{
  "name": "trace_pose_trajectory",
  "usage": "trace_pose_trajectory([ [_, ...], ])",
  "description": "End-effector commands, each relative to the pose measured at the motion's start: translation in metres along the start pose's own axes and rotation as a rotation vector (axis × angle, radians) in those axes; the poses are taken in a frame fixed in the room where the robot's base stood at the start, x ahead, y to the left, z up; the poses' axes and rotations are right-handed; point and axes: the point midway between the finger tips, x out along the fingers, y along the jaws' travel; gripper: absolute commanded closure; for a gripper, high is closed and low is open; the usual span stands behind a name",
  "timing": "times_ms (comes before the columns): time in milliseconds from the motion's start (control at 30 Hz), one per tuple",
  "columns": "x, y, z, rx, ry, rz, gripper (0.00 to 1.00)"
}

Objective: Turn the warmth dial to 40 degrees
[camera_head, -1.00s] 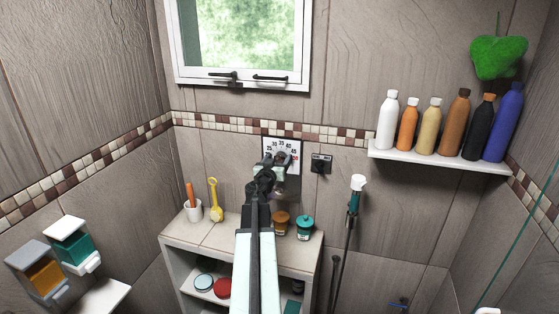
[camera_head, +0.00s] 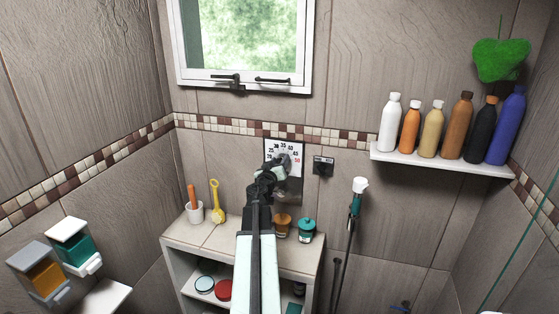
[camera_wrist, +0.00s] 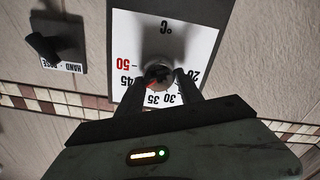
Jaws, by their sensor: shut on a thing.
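The warmth dial panel (camera_head: 270,144) is a white plate with a °C scale on the back wall. In the wrist view it appears upside down (camera_wrist: 200,35), with 50 in red. My gripper (camera_head: 281,166) reaches up to the panel and hides its lower left part. In the wrist view its two dark fingers (camera_wrist: 160,88) are closed on either side of the dial knob (camera_wrist: 157,68). A little red shows on the knob between the fingers, toward the 45 and 35 side. The fingers cover part of the scale, so the exact setting cannot be read.
A small dark switch (camera_head: 323,165) is right of the dial; it also shows in the wrist view (camera_wrist: 58,42). Below stands a shelf unit (camera_head: 215,240) with a cup (camera_head: 193,213), a yellow brush (camera_head: 215,203) and jars. A hand shower (camera_head: 357,200) hangs to the right.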

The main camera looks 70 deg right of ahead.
Motion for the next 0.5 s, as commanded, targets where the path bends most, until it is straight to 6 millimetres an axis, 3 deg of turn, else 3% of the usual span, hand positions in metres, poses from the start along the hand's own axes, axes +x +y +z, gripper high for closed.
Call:
trace_pose_trajectory([
  [500,0.0002,0.0065,0.0030,-0.255,-0.008,0.012,0.97],
])
